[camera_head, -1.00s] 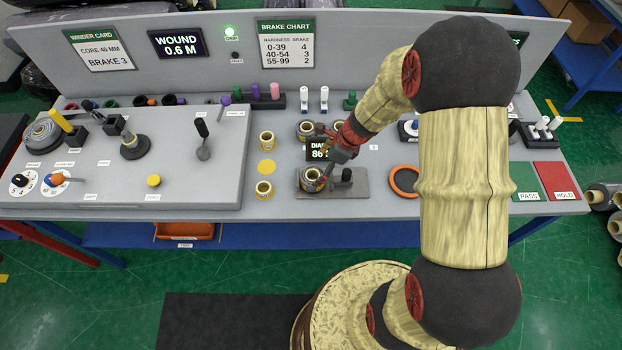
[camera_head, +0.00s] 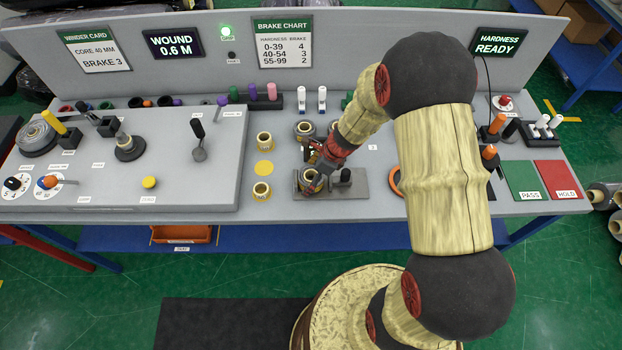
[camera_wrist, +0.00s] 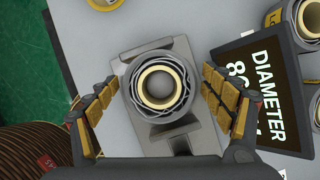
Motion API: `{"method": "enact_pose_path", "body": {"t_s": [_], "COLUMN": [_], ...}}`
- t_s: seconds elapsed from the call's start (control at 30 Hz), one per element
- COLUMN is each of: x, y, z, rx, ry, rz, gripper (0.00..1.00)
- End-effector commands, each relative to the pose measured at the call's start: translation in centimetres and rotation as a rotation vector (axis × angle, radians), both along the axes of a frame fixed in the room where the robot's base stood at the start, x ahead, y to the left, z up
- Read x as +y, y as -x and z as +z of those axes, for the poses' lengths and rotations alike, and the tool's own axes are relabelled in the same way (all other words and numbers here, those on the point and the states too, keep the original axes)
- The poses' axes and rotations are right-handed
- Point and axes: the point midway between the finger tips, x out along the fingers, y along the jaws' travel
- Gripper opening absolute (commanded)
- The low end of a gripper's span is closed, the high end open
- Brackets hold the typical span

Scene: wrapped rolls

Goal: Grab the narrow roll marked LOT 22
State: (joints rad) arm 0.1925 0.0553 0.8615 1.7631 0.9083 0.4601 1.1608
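A dark-wrapped roll with a pale core (camera_wrist: 158,86) sits on a grey gauge stand (camera_wrist: 182,146) in the wrist view. The roll (camera_head: 310,184) and the stand (camera_head: 356,190) also show in the head view, at the bench's front middle. My gripper (camera_wrist: 159,80) is open, with one finger on each side of this roll and visible gaps between. In the head view my gripper (camera_head: 314,168) is over the stand and partly covers the roll. Other rolls stand at left (camera_head: 264,140), front left (camera_head: 262,190) and behind my gripper (camera_head: 304,128). No LOT 22 mark is legible.
A dark DIAMETER display (camera_wrist: 262,85) stands close right of the gauge in the wrist view. Left is a raised grey panel (camera_head: 110,190) with knobs and levers. Right are an orange ring (camera_head: 396,182), a green PASS pad (camera_head: 524,180) and a red HOLD pad (camera_head: 564,178).

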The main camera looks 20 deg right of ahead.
Motion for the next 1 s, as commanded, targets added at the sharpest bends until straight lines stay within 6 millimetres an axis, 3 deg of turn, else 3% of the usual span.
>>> {"method": "enact_pose_path", "body": {"t_s": [0.9,1.0], "x": [-0.01,-0.01], "y": [-0.02,-0.02], "z": [0.04,0.04], "rx": [-0.001,0.000], "ry": [0.001,0.000], "rz": [0.000,0.000], "gripper": [0.27,0.26]}}
